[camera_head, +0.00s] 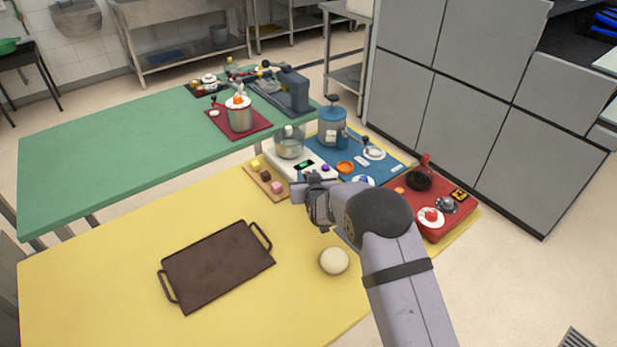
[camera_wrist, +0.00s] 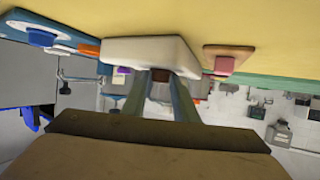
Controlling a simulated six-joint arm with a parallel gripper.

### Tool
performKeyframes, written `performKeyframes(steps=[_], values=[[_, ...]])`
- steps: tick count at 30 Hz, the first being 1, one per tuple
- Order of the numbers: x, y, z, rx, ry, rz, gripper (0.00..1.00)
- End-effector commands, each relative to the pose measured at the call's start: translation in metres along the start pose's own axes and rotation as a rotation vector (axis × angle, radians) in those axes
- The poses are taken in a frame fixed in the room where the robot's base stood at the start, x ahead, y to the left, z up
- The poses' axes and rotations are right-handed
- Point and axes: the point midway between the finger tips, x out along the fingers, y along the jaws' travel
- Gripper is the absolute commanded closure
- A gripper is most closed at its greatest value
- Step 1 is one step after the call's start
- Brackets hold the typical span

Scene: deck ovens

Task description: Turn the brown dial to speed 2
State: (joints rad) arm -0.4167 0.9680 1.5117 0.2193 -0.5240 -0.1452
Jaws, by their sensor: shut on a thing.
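The white machine (camera_head: 296,175) stands on the far right part of the yellow table and carries a clear bowl (camera_head: 289,147), a green-lit display (camera_head: 304,164) and a purple knob (camera_head: 325,168). In the wrist view, the white body (camera_wrist: 190,52) appears upside down with the brown dial (camera_wrist: 160,76) on its near face. My gripper (camera_wrist: 160,92) is shut on the brown dial, with one finger on each side. In the head view, my gripper (camera_head: 305,192) reaches the machine's front and hides the dial. I cannot read the dial's speed marking.
A wooden board (camera_head: 262,180) with small blocks lies left of the machine. A blue mat (camera_head: 372,150) with a blue appliance (camera_head: 332,128) and a red unit (camera_head: 437,205) lie right. A brown tray (camera_head: 217,265) and a pale ball (camera_head: 334,261) are on the yellow table nearer me.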

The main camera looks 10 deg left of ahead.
Motion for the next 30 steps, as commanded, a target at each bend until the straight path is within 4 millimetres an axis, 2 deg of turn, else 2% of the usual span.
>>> performKeyframes(steps=[16,30], values=[[-0.0006,-0.0079,-0.0034,0.107,0.000,0.262,0.96],[0.0042,-0.0116,0.0015,0.212,0.003,0.508,0.96]])
